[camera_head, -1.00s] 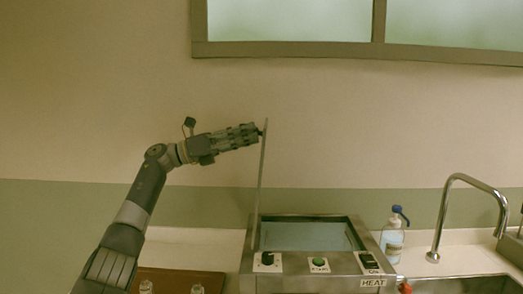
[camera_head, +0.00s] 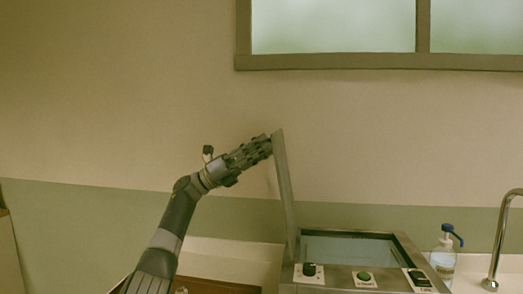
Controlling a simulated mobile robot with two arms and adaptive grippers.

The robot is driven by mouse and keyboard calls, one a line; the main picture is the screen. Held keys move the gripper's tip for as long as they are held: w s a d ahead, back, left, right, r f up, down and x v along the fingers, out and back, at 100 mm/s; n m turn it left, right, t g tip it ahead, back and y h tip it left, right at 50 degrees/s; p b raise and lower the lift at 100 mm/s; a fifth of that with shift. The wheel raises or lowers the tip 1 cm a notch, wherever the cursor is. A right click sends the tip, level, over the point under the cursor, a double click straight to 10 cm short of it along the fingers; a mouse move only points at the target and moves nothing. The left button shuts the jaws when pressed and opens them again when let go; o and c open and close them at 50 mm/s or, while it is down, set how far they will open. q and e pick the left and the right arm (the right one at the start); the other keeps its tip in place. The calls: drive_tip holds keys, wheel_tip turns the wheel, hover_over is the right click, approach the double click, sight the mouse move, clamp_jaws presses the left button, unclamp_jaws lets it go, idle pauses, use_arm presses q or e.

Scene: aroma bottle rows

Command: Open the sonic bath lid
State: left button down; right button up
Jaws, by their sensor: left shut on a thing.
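The sonic bath (camera_head: 345,278) is a metal box with an open top at the lower right, and its inside shows as a dull grey-green surface (camera_head: 347,250). Its lid (camera_head: 285,190) stands up from the bath's left side, seen nearly edge-on, with its top leaning a little left. My left gripper (camera_head: 267,145) is shut on the lid near its top edge, reaching in from the left. The exact finger contact is too small to make out. My right gripper is not in view.
A dark knob (camera_head: 309,270), a green button (camera_head: 365,276) and a switch (camera_head: 418,278) sit on the bath's front. A blue-topped pump bottle (camera_head: 444,262) and a curved tap (camera_head: 500,245) stand to the right. A brown tray (camera_head: 215,286) lies left of the bath.

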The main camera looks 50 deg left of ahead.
use_arm(q)
drive_tip(key=c, duration=1.3)
unclamp_jaws()
drive_tip(key=shift+c, duration=0.2)
drive_tip(key=v, duration=1.2)
drive_tip(key=shift+w, duration=0.1)
